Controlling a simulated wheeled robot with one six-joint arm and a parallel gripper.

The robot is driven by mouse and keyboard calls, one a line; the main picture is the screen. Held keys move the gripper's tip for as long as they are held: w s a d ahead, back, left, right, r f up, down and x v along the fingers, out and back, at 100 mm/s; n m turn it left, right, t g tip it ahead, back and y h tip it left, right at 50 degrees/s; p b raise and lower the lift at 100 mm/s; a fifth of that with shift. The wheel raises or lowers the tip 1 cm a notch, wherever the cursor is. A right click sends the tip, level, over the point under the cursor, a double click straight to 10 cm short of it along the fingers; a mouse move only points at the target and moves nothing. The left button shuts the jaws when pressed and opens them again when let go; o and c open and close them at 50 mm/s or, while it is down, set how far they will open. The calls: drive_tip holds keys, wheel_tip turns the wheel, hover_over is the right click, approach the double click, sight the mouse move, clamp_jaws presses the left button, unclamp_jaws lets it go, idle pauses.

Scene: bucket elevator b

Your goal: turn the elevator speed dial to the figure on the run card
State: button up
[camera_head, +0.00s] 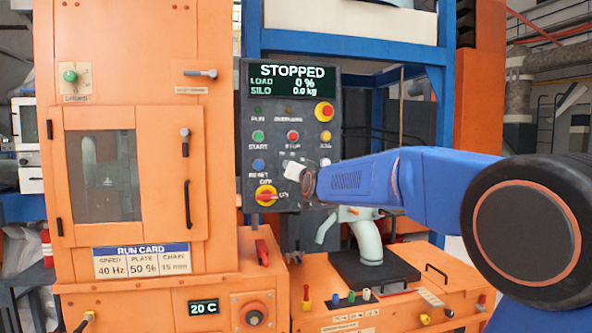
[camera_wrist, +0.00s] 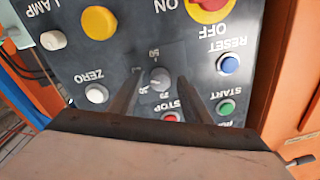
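The run card (camera_head: 141,261) below the left cabinet door reads speed 40 Hz, plate 50 %, chain 15 mm. The speed dial is a small dark grey knob (camera_wrist: 159,80) on the dark control panel (camera_head: 352,121), upside down in the wrist view. A 50 shows beside it; its other figures are blurred and I cannot tell its pointer's setting. My gripper (camera_wrist: 160,74) is open, with one dark finger on each side of the knob, apparently apart from it. In the head view my gripper (camera_head: 301,173) hides the dial. The panel display (camera_head: 292,80) reads STOPPED, load 0 %, silo 0.0 kg.
Close to the dial are the white ZERO button (camera_wrist: 97,93), the red STOP button (camera_wrist: 171,117), green START button (camera_wrist: 225,107) and blue RESET button (camera_wrist: 229,64). A red and yellow OFF/ON switch (camera_head: 266,195) and an emergency button (camera_head: 325,112) also sit on the panel.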

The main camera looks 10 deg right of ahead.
drive_tip(key=s+f, duration=0.1)
drive_tip(key=s, duration=1.6)
drive_tip(key=shift+s+d, duration=0.15)
drive_tip(key=shift+d, duration=0.25)
drive_tip(key=shift+f, duration=0.1)
drive_tip(key=s+d+f+n+g, duration=0.2)
drive_tip(key=s+f+g, duration=0.5)
drive_tip(key=s+f, duration=1.1)
drive_tip(key=s+d+f+n+g, duration=0.1)
drive_tip(key=s+d+f+g, duration=0.3)
drive_tip(key=s+f, duration=1.4)
drive_tip(key=s+g, duration=0.3)
drive_tip(key=shift+n+h, duration=0.3)
drive_tip(key=shift+n, duration=0.1)
drive_tip(key=shift+c, duration=0.2)
